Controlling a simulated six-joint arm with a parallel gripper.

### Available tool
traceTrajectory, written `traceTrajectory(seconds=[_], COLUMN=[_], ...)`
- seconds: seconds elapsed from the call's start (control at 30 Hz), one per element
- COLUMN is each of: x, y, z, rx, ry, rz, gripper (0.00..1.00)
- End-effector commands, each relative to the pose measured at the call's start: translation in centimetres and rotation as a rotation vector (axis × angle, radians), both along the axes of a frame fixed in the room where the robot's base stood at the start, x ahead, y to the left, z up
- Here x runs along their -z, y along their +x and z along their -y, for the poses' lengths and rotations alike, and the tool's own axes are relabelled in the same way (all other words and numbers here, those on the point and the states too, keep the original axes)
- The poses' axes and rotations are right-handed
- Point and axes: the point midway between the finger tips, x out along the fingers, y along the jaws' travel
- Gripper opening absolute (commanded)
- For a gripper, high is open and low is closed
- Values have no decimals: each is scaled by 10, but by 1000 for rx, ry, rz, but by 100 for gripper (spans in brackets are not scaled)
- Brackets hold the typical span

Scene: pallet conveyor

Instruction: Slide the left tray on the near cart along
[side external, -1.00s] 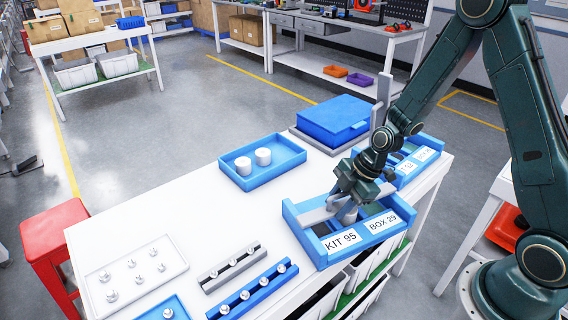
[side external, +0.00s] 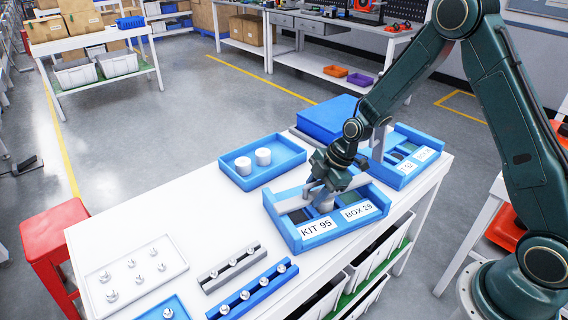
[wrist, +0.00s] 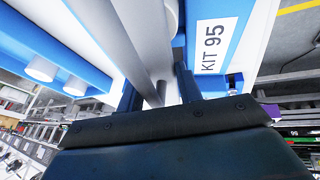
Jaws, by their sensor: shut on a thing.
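The left tray (side external: 280,222) is a blue tray with "KIT 95" and "BOX 29" labels on its front, lying near the front right edge of the white-topped near cart (side external: 225,214). My gripper (side external: 320,196) reaches down into it. In the wrist view, my fingers (wrist: 158,88) stand on either side of a grey bar, beside the KIT 95 label (wrist: 216,48). The gripper is shut on the tray, seemingly at this bar; the exact contact is partly hidden. A second labelled blue tray (side external: 428,152) lies behind it to the right.
An open blue tray (side external: 240,181) with two white cylinders lies behind, to the left. A blue lidded box (side external: 325,118) stands at the back. Grey (side external: 215,284) and blue (side external: 236,304) peg rails and a white peg tray (side external: 105,278) lie front left. Clear tabletop lies between.

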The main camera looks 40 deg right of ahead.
Motion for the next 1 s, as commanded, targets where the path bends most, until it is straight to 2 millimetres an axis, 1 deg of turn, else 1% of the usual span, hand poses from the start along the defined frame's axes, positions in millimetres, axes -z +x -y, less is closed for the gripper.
traceTrajectory(seconds=[0.33, 0.37, 0.4, 0.47, 0.5, 0.8, 1.0], x=[-1, -1, -1, -1, -1, -1, -7], y=[2, 2, 2, 2, 2, 1, 0], z=[-1, -1, -1, -1, -1, 0, 2], rx=[-2, -2, -1, -1, -1, -1, -1], ry=[0, 0, 0, 0, 0, 1, 0], rz=[4, 4, 4, 3, 3, 1, 1], gripper=[0, 39, 47, 59, 61, 61, 61])
